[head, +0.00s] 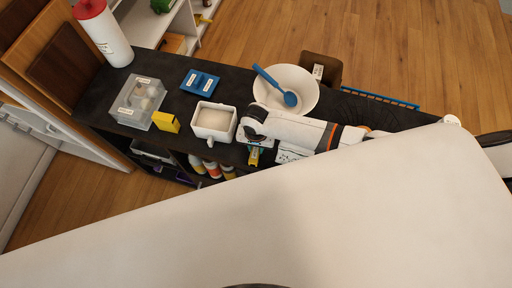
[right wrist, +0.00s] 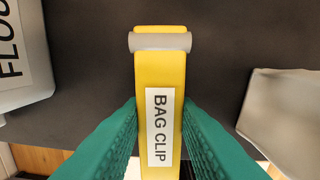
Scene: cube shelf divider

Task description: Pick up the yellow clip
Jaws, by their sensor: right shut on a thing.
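The yellow clip (right wrist: 160,75), labelled BAG CLIP, lies lengthwise between the green finger pads of my right gripper (right wrist: 158,125) in the right wrist view. It has a grey bar across its far end. Both pads press against its sides, so the gripper is shut on it. In the head view my right gripper (head: 258,146) is at the near edge of the dark counter, and a bit of the yellow clip (head: 253,157) shows below it. My left gripper is not in view.
Bottles sit on the shelf below.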

